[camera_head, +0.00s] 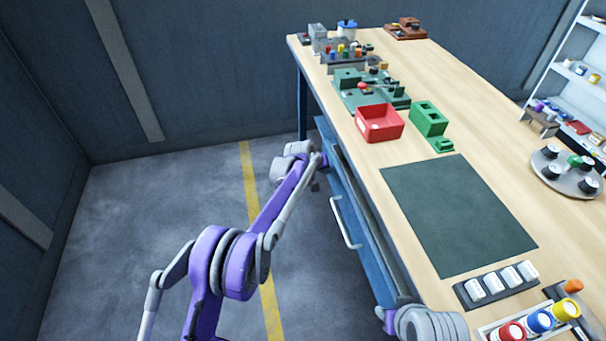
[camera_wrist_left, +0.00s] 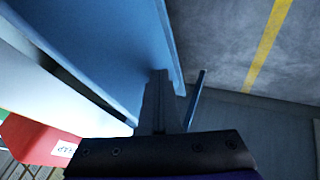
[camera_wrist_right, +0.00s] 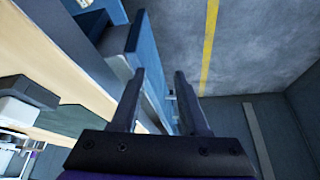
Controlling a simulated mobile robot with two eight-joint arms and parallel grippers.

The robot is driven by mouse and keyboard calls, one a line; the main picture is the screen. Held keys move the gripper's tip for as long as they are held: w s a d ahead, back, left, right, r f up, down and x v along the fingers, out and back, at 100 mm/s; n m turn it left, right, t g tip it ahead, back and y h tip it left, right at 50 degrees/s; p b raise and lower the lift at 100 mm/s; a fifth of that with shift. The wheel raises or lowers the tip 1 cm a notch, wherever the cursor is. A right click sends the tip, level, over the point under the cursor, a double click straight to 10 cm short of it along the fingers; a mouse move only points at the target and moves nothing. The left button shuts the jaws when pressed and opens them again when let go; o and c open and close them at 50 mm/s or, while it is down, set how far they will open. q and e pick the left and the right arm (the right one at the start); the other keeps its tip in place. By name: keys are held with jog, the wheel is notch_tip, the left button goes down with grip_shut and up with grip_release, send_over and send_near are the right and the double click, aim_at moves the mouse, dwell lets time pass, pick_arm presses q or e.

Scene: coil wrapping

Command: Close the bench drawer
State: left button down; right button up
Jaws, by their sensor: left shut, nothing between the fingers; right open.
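The blue bench drawer (camera_head: 362,235) stands partly open on the bench's left side; a dark gap shows between its front and the worktop edge. Its pale bar handle (camera_head: 343,224) is on the outer face. My left gripper (camera_head: 316,184) is shut and empty at the far end of the drawer front. In the left wrist view its fingers (camera_wrist_left: 158,95) lie over the blue panel; I cannot tell whether they touch it. My right gripper (camera_wrist_right: 158,92) is open and empty by the near end of the drawer, with blue panels behind its fingers. The head view barely shows it.
The wooden worktop (camera_head: 480,130) carries a red bin (camera_head: 380,123), a green block (camera_head: 428,119), a dark mat (camera_head: 458,213) and a rack of white parts (camera_head: 497,285). Open floor with a yellow line (camera_head: 254,205) lies left of the bench.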

pick_arm(q)
jog(key=d, duration=0.2)
jog(key=w+d, duration=0.1)
jog(key=d, duration=0.2)
jog(key=shift+w+d+p, duration=0.35)
jog(key=shift+d+p, duration=0.05)
jog(key=shift+d+r, duration=0.1)
jog(key=shift+d, duration=0.1)
pick_arm(e)
jog(key=shift+a+r, duration=0.15)
jog(key=shift+r, duration=0.4)
jog(key=shift+f, duration=0.1)
pick_arm(q)
jog(key=shift+a, duration=0.25)
jog(key=a, duration=0.1)
jog(key=s+a, duration=0.1)
jog(key=a+b, duration=0.1)
jog(key=a, duration=0.1)
jog(key=shift+s+a+r, duration=0.1)
jog(key=shift+s+r, duration=0.25)
jog(key=shift+r, duration=0.05)
send_near(341, 166)
jog(key=a, duration=0.1)
jog(key=a+f, duration=0.1)
jog(key=a, duration=0.1)
jog(key=shift+a+f, duration=0.3)
pick_arm(e)
jog(key=shift+s+a+f, duration=0.4)
jog(key=shift+a+f, duration=0.25)
jog(key=shift+a, duration=0.2)
